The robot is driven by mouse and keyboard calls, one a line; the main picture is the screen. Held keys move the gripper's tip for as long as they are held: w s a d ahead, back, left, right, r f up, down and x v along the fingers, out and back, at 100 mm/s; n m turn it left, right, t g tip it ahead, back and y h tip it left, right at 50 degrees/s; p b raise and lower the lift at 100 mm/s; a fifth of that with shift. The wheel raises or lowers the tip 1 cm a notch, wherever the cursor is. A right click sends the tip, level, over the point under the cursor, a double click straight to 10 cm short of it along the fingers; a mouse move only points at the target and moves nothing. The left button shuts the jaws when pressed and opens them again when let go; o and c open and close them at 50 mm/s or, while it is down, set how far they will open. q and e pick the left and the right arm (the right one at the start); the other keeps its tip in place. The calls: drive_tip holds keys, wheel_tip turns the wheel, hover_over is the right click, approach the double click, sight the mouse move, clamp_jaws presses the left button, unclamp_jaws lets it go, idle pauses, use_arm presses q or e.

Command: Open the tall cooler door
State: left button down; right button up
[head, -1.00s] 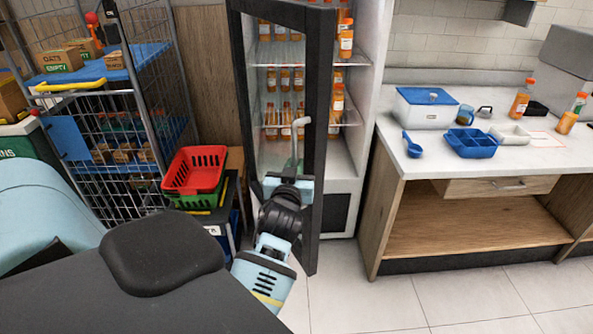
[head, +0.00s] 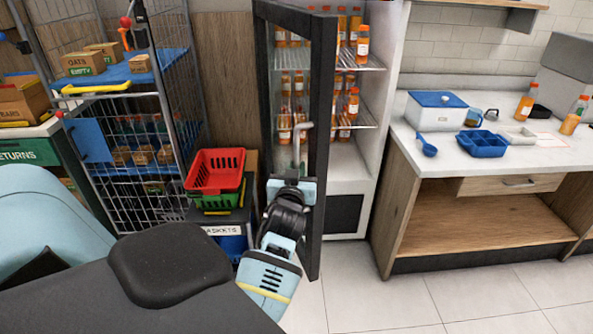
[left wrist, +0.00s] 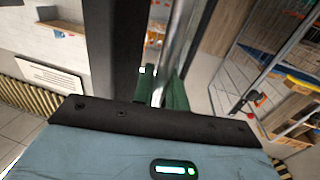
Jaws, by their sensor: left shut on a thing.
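The tall cooler door (head: 319,150) is a dark-framed glass door standing ajar, with an opening on its right side. Orange bottles (head: 346,104) stand on the cooler's shelves behind and beside it. A grey metal door handle (head: 304,148) stands on the door's front. My left gripper (head: 294,180) is at the lower part of the handle and shut on it. In the left wrist view the handle (left wrist: 178,45) rises from between the dark green fingers (left wrist: 160,90). The fingertips are partly hidden by the gripper body. My right gripper is not in view.
Red and green baskets (head: 216,172) stand left of the door, close to my left arm. A wire cage trolley (head: 140,190) is further left. A wooden counter (head: 440,215) with a blue-lidded box (head: 436,112) stands right of the cooler. Tiled floor (head: 400,300) lies clear in front.

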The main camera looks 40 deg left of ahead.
use_arm(q)
drive_tip(key=shift+s+a, duration=0.1)
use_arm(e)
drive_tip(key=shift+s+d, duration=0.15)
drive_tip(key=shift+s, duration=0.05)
use_arm(q)
drive_tip(key=c, duration=1.5)
unclamp_jaws()
drive_tip(key=shift+s, duration=0.2)
